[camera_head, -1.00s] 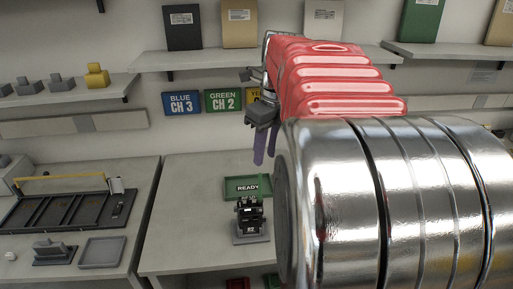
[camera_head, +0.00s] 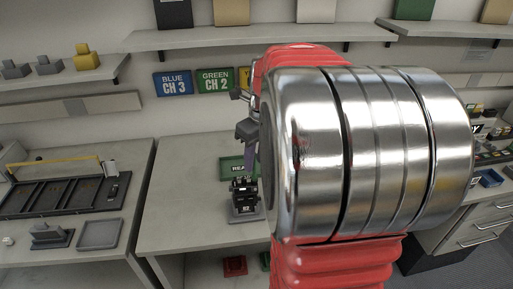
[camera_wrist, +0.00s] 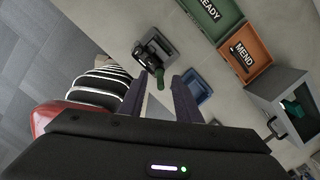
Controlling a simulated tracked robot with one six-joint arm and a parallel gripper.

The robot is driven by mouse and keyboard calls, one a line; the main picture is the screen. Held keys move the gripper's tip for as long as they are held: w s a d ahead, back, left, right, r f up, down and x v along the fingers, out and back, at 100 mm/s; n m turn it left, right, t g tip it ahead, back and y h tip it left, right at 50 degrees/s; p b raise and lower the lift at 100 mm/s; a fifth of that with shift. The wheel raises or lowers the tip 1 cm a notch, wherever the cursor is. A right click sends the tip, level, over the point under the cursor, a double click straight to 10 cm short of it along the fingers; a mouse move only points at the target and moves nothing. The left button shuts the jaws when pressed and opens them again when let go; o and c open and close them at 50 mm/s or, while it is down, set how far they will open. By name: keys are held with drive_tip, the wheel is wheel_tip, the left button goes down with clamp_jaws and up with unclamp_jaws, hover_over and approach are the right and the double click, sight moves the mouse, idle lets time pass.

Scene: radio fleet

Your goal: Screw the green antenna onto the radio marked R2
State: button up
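The dark radio marked R2 (camera_head: 245,193) stands upright in a grey stand on the middle bench, and shows from above in the wrist view (camera_wrist: 146,56). In the head view my gripper (camera_head: 250,158) hangs just above the radio, partly hidden by my arm.
A green READY tray (camera_wrist: 205,12) and an orange MEND tray (camera_wrist: 247,52) lie beside the stand. A blue tray (camera_wrist: 197,86) and a grey box (camera_wrist: 283,95) are to the right. A black rack (camera_head: 62,196) and grey tray (camera_head: 99,234) occupy the left bench.

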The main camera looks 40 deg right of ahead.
sight(253, 175)
drive_tip(key=shift+w+f, duration=0.15)
drive_tip(key=shift+f, duration=0.65)
drive_tip(key=shift+w+f, duration=0.1)
drive_tip(key=shift+f, duration=0.7)
drive_tip(key=shift+c, duration=0.2)
clamp_jaws()
